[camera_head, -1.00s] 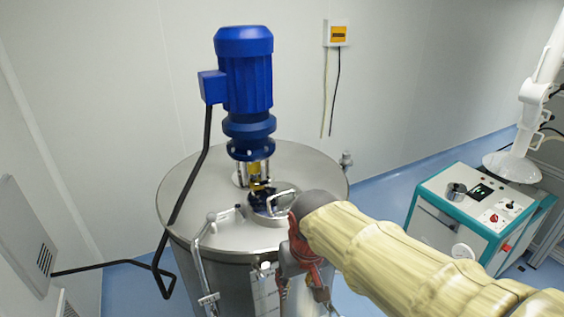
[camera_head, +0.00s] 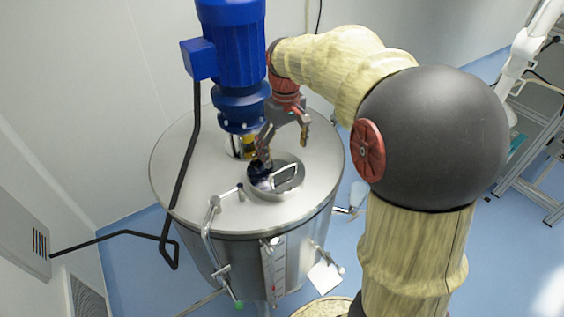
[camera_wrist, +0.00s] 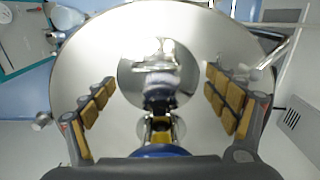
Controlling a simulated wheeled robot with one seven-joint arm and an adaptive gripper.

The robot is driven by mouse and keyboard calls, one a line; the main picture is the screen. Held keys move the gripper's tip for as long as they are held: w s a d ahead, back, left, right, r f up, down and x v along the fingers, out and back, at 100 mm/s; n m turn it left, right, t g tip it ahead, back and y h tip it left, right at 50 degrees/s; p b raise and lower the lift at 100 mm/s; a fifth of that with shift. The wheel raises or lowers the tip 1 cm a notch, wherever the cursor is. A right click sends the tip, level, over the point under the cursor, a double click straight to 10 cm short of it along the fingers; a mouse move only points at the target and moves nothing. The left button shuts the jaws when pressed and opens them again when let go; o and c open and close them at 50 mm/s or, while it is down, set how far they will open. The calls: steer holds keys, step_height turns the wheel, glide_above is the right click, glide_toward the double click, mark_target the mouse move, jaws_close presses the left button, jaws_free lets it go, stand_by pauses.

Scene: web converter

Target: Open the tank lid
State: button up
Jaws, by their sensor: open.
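The steel tank (camera_head: 200,150) stands at the centre left of the head view. Its small round lid (camera_head: 268,190), with a bright loop handle (camera_head: 288,177), lies flat on the tank top and looks shut. My gripper (camera_head: 285,140) is open and empty above the lid's back edge, beside the blue motor. In the wrist view my gripper (camera_wrist: 165,105) has its padded fingers spread wide to either side. The lid (camera_wrist: 135,75) and its handle (camera_wrist: 158,62) lie between and beyond the fingers. Dark hinge parts (camera_wrist: 158,104) show at the lid's near edge.
The tall blue motor (camera_head: 232,50) rises from the tank top close to my gripper. A bent steel pipe (camera_head: 212,240) stands at the tank's front left. A black cable (camera_head: 190,150) runs down to a wall box.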

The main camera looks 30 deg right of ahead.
mark_target(283, 169)
steer(key=w+f, duration=0.1)
steer(key=f, duration=0.1)
steer(key=w+d+f, duration=0.1)
steer(key=f, duration=0.2)
steer(key=shift+w+d+f, duration=0.3)
steer(key=shift+w, duration=0.1)
steer(key=shift+s+a+f+p, duration=0.35)
steer(key=shift+s+a+f, duration=0.15)
steer(key=shift+s+a, duration=0.1)
steer(key=shift+d+f, duration=0.1)
steer(key=shift+f, duration=0.15)
steer(key=shift+w+d+f, duration=0.2)
steer(key=shift+w+f, duration=0.05)
steer(key=shift+w, duration=0.1)
steer(key=shift+s+a+r, duration=0.1)
steer(key=shift+s+a, duration=0.1)
steer(key=shift+s, duration=0.05)
steer(key=shift+c, duration=0.4)
steer(key=shift+w+d, duration=0.1)
steer(key=c, duration=1.6)
